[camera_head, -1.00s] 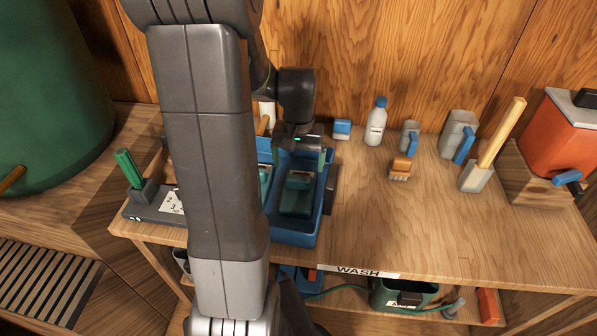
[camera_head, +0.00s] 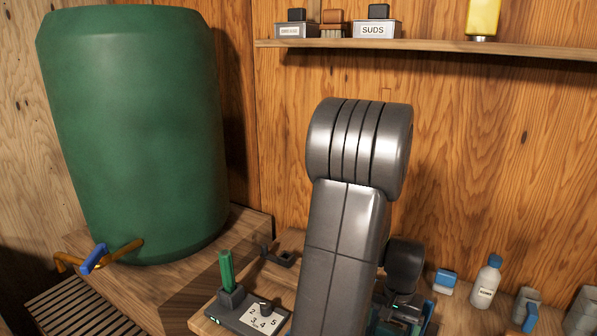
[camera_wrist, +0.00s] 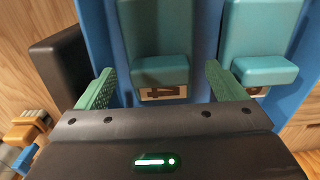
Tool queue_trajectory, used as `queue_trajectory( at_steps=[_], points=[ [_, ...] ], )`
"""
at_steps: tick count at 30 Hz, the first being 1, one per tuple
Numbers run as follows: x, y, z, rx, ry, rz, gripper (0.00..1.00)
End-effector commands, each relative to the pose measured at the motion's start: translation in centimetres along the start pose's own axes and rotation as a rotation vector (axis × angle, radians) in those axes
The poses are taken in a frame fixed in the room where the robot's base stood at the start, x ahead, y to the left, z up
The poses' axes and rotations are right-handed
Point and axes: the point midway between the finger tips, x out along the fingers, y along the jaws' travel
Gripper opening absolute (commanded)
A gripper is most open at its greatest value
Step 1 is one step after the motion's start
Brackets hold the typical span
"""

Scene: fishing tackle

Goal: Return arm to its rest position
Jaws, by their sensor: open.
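My arm rises in front of the workbench in the head view, its grey links hiding much of the bench middle. In the wrist view my gripper (camera_wrist: 155,90) is open, its two green-padded fingers spread with nothing held between them. A teal block (camera_wrist: 158,72) with a label stands just ahead of the fingers, inside a blue tray (camera_wrist: 204,30). A second teal block (camera_wrist: 262,70) is to the right, partly behind the right finger. In the head view the gripper itself is mostly hidden behind my arm, low at the bench.
A large green barrel (camera_head: 135,130) with a blue-handled tap (camera_head: 93,259) stands at left. A shelf (camera_head: 440,48) with a SUDS box (camera_head: 376,29) runs along the back wall. A green-handled tool (camera_head: 226,270) and a numbered dial plate (camera_head: 262,318) sit left of my arm; a white bottle (camera_head: 487,282) stands right.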

Motion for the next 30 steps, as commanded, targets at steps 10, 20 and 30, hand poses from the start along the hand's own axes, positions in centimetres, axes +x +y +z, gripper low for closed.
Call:
queue_trajectory(
  at_steps=[10,20,30],
  points=[
    [6.0,0.0,0.1,0.0,-0.003,0.0,0.91],
    [3.8,0.0,0.0,0.0,0.0,0.0,0.91],
    [4.0,0.0,0.0,0.0,-0.001,0.0,0.91]
  ],
)
